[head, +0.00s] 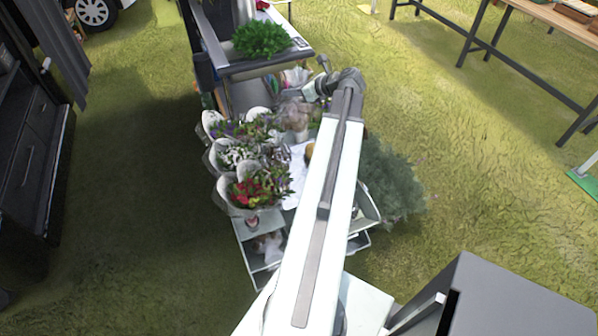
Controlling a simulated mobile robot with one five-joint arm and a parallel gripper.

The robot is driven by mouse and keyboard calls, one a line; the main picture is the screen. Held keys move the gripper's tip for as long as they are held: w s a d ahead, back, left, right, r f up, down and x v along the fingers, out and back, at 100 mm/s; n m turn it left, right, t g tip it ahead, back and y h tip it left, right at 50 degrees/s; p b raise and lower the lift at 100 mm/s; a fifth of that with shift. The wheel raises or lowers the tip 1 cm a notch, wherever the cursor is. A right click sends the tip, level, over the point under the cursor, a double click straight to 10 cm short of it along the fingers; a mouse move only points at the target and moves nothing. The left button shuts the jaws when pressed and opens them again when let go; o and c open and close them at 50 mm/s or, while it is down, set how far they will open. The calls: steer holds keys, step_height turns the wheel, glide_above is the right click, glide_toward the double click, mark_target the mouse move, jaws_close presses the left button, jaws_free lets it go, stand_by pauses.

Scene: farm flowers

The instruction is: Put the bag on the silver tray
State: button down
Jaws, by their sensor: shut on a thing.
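My arm reaches away from me, and my gripper (312,92) is at its far end, over the back of the flower stand. It looks shut on a pale brownish, see-through bag (294,114), which shows just below and left of it. The fingertips are small and partly hidden by the wrist. The bag is close to the wrapped flowers, and I cannot tell whether it touches them. I cannot make out a silver tray for certain; my arm covers part of the stand.
Several wrapped bouquets (245,185) fill the stand's left side. A grey table (262,66) with a green plant (261,38) stands behind. A grey-green bush (390,182) is right of my arm. A dark cabinet (30,150) stands at left. Grass is open on both sides.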

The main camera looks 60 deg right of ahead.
step_height(320, 180, down, 30)
steer(key=m+h+b, duration=0.1)
steer(key=b, duration=2.9)
steer(key=shift+h, duration=0.3)
steer(key=shift+a+f, duration=0.1)
steer(key=shift+a, duration=0.1)
